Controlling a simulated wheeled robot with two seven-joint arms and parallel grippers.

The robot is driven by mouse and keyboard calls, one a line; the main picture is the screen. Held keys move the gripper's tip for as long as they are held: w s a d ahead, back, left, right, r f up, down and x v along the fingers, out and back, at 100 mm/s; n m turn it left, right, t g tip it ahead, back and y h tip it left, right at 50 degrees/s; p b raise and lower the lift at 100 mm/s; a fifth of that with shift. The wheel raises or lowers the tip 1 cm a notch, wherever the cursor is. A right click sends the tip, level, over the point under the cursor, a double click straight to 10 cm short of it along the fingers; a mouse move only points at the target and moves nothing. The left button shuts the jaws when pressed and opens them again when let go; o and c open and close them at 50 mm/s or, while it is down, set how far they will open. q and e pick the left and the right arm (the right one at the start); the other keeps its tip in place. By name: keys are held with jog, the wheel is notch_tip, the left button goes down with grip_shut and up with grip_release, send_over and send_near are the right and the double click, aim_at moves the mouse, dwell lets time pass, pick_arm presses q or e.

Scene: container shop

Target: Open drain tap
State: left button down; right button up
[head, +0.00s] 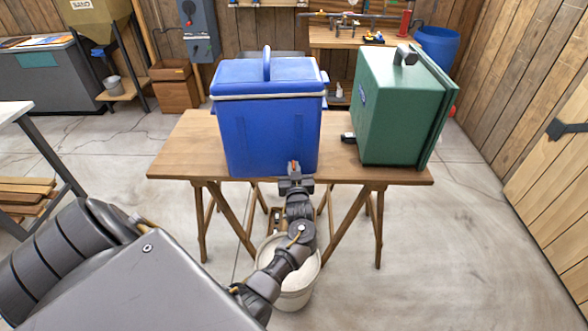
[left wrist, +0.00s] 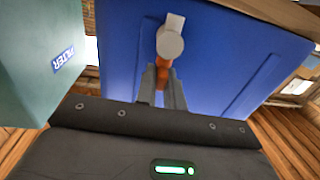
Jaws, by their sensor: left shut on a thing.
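A blue cooler (head: 268,130) with a raised handle on its lid stands on a wooden trestle table (head: 180,150). Its drain tap is low on the front face. The left wrist view shows the tap's pale round body (left wrist: 170,43) and an orange-red lever (left wrist: 161,78). My left gripper (head: 295,177) is at the cooler's lower front. In the left wrist view, its fingers (left wrist: 163,92) lie on both sides of the lever and are shut on it. The fingers partly hide the lever, so its exact angle is hard to tell. My right gripper is out of view.
A green box (head: 385,110) stands on the table to the right, with a small dark fitting (head: 347,138) at its lower left. A pale bucket (head: 308,280) stands on the floor below my left wrist. The floor at right is clear.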

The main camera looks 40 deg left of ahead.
pick_arm(q)
jog(key=c, duration=1.5)
grip_release()
jog(key=b+v, duration=0.1)
jog(key=v, duration=0.6)
jog(key=shift+d, duration=0.25)
jog(key=shift+s, duration=0.1)
